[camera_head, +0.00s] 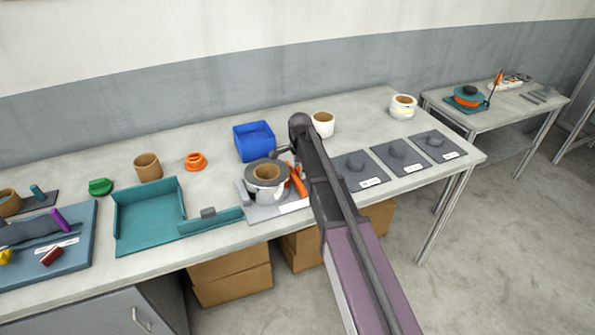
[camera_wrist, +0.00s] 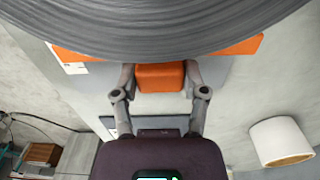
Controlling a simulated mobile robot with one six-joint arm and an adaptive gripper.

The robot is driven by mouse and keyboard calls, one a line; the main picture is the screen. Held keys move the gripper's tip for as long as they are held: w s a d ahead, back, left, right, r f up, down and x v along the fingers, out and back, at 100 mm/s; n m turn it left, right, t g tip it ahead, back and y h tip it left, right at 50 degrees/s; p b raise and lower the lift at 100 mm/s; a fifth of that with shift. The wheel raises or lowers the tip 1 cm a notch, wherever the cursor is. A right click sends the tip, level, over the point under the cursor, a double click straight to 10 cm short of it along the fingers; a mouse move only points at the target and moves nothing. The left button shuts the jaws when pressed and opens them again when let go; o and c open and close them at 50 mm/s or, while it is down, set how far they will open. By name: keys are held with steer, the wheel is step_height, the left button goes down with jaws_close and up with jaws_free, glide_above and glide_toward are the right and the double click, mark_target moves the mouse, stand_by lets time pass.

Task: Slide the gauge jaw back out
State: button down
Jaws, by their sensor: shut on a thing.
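The orange gauge jaw (camera_head: 298,181) sits on the grey and white gauge base (camera_head: 252,209), at the right side of a grey film reel (camera_head: 266,184) with a tan core. In the wrist view the reel (camera_wrist: 160,28) fills the top, and an orange bar of the jaw shows below its edge at both sides. My gripper (camera_wrist: 160,78) has one finger on each side of the jaw's orange block (camera_wrist: 160,72) and is shut on it. In the head view my arm hides part of the gripper and the jaw's right side. I cannot tell whether the jaw touches the reel.
A blue bin (camera_head: 254,142) stands behind the gauge. A teal tray (camera_head: 150,215) is to its left. A white roll (camera_head: 322,124) stands behind my arm, and dark pads with grey knobs, such as one pad (camera_head: 435,146), lie to the right. Bare table shows at the back.

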steer(key=shift+w+d, duration=0.25)
steer(key=shift+d, duration=0.4)
steer(key=shift+w+d, duration=0.2)
steer(key=shift+d, duration=0.5)
steer(key=shift+w+d, duration=0.25)
steer(key=shift+d, duration=0.4)
steer(key=shift+c, duration=0.6)
jaws_free()
steer(key=shift+d, duration=0.1)
